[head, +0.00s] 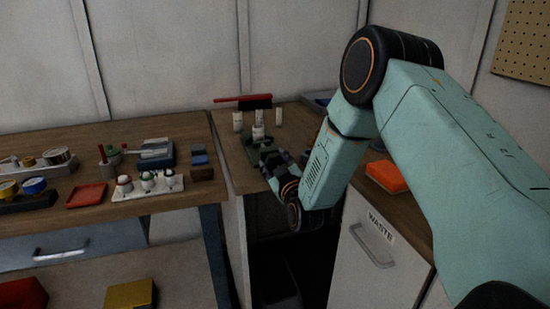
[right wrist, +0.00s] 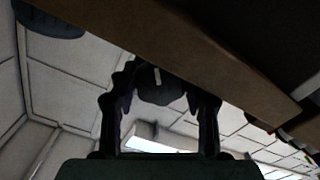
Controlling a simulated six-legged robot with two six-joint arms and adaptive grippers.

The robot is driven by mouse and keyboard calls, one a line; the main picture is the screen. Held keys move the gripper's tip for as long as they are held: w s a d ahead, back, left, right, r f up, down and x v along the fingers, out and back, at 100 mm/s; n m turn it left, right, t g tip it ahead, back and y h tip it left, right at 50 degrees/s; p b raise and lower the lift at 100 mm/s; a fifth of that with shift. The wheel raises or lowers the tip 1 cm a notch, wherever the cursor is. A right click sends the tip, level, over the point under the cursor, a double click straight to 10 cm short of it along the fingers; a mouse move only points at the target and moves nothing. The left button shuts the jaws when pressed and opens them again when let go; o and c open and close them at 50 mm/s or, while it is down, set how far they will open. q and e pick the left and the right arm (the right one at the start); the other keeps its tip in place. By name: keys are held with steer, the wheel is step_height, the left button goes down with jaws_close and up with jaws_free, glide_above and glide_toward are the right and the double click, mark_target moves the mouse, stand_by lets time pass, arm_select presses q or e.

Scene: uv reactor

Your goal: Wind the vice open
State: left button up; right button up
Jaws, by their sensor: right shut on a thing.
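The dark green vice (head: 249,150) stands near the front edge of the middle bench, partly hidden by my right gripper. My right gripper (head: 273,163) is at the vice's front end, low by the bench edge. In the right wrist view, my right gripper (right wrist: 163,95) has its two fingers on either side of a dark rounded part (right wrist: 158,88) with a pale stripe, shut on it. This part looks like the vice's handle; its full shape is hidden. My left gripper is not in view.
Behind the vice stand white cylinders (head: 238,121) and a red-handled brush (head: 255,102). The left bench holds a red tray (head: 86,195) and a white rack (head: 148,187). The bench underside (right wrist: 190,55) is close above my right wrist.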

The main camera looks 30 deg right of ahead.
steer(key=o, duration=1.2)
steer(key=shift+c, duration=0.2)
